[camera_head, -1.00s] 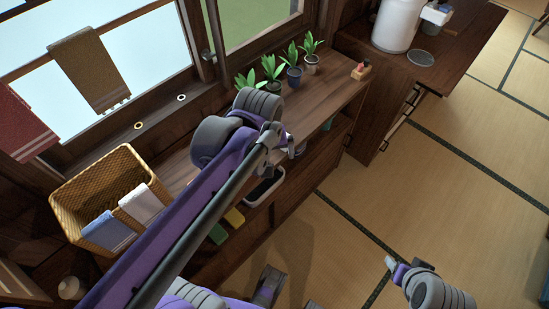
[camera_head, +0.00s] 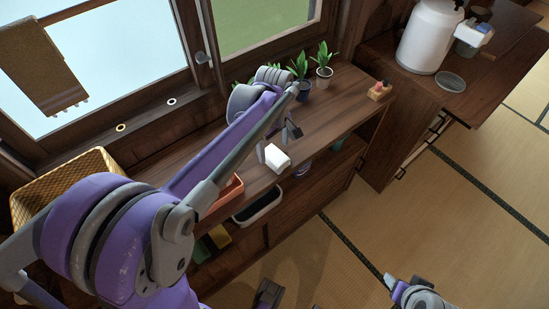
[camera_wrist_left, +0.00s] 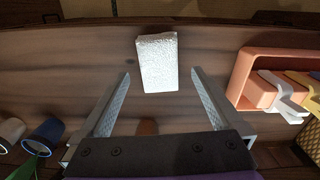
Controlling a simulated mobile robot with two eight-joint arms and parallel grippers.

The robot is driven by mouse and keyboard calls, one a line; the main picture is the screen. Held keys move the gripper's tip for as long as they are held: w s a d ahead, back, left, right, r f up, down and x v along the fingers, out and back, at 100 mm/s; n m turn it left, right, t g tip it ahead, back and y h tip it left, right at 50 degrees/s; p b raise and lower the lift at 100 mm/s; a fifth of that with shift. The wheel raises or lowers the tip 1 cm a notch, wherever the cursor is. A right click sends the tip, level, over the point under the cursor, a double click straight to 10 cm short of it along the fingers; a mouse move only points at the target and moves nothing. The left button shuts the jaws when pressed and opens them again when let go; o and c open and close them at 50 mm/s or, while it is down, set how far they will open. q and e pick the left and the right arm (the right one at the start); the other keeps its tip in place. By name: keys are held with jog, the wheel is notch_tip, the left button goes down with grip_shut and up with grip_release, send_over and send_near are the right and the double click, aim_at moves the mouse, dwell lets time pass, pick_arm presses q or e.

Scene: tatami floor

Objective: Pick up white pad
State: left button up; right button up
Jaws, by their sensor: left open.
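The white pad (camera_head: 277,158) lies on the wooden counter near its front edge. In the left wrist view the pad (camera_wrist_left: 158,62) stands out as a pale rough block ahead of my fingers. My left gripper (camera_head: 277,144) is open and empty, with the pad in line with the gap between its fingertips (camera_wrist_left: 160,76). The pad does not appear to be gripped; whether a finger touches it cannot be told. My right gripper (camera_head: 393,283) is low over the floor at bottom right, with its finger opening unclear.
An orange tray (camera_wrist_left: 243,72) with clips in it lies to the pad's right in the wrist view. Potted plants (camera_head: 323,70) stand at the counter's back. A wicker basket (camera_head: 88,165) is at left. A white-rimmed dark tray (camera_head: 258,206) sits below the counter edge.

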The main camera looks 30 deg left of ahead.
aim_at(275, 155)
pick_arm(q)
notch_tip(275, 155, down, 4)
jog(key=shift+d+f, duration=0.1)
jog(key=c, duration=1.3)
notch_tip(275, 155, up, 10)
jog(key=shift+r+p, duration=0.1)
jog(key=shift+p, duration=0.35)
